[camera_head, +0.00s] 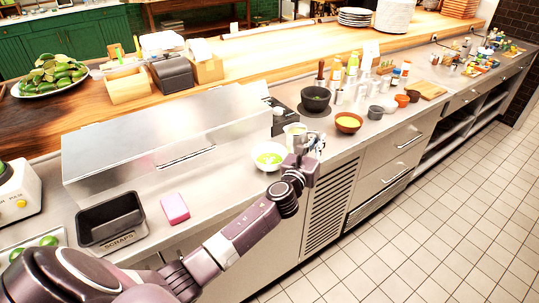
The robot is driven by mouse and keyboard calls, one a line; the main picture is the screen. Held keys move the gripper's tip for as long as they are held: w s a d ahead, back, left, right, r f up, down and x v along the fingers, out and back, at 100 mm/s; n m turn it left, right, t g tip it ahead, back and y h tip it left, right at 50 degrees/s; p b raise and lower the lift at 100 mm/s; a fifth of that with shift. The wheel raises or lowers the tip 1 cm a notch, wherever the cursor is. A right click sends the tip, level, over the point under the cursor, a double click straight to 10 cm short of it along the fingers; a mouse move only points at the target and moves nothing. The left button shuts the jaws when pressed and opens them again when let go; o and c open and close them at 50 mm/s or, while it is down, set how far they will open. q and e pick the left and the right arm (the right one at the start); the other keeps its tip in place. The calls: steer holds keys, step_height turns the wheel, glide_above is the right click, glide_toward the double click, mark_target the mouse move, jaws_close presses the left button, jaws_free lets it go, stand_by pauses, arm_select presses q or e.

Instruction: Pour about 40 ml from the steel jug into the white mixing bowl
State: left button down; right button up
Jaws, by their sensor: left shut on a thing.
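The white mixing bowl (258,163) stands on the steel counter near its front edge, with yellow-green contents showing inside. The steel jug (291,129) is just right of the bowl and slightly behind it, with a pale yellowish inside. My left gripper (308,146) is shut on the jug at its right side, close to the bowl's right rim. The fingers and wrist hide the lower part of the jug, so I cannot tell whether it touches the counter. No stream of liquid shows. My right gripper is not in view.
A dark bowl (316,98) and a brown bowl with yellow contents (348,122) stand to the right, with bottles and small cups beyond. A large steel box (165,140) stands behind left.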

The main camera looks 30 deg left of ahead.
mark_target(300, 135)
arm_select(q)
steer(key=a+r+n, duration=0.1)
steer(key=a+r+n+b, duration=0.1)
steer(key=shift+s+n, duration=0.3)
steer(key=a+n, duration=0.1)
steer(key=a+r+n+b, duration=0.1)
steer(key=s+n+t, duration=0.1)
steer(key=shift+a+r+y+b, duration=0.25)
steer(key=shift+a+y+b, duration=0.05)
steer(key=shift+a, duration=0.1)
steer(key=n, duration=0.1)
steer(key=a+r+n, duration=0.1)
steer(key=n+b, duration=0.1)
steer(key=n, duration=0.1)
steer(key=shift+s+a+r+y, duration=0.25)
steer(key=shift+a+y, duration=0.15)
steer(key=shift+s+a+n+t+y+b, duration=0.1)
steer(key=shift+a+n+t+y+b, duration=0.15)
steer(key=shift+n+b, duration=0.35)
steer(key=shift+s+a+n+t+y+b, duration=0.15)
steer(key=shift+a+n+b, duration=0.2)
steer(key=shift+n, duration=0.45)
steer(key=shift+w+d+f, duration=0.1)
steer(key=shift+w+d, duration=0.05)
steer(key=shift+d, duration=0.05)
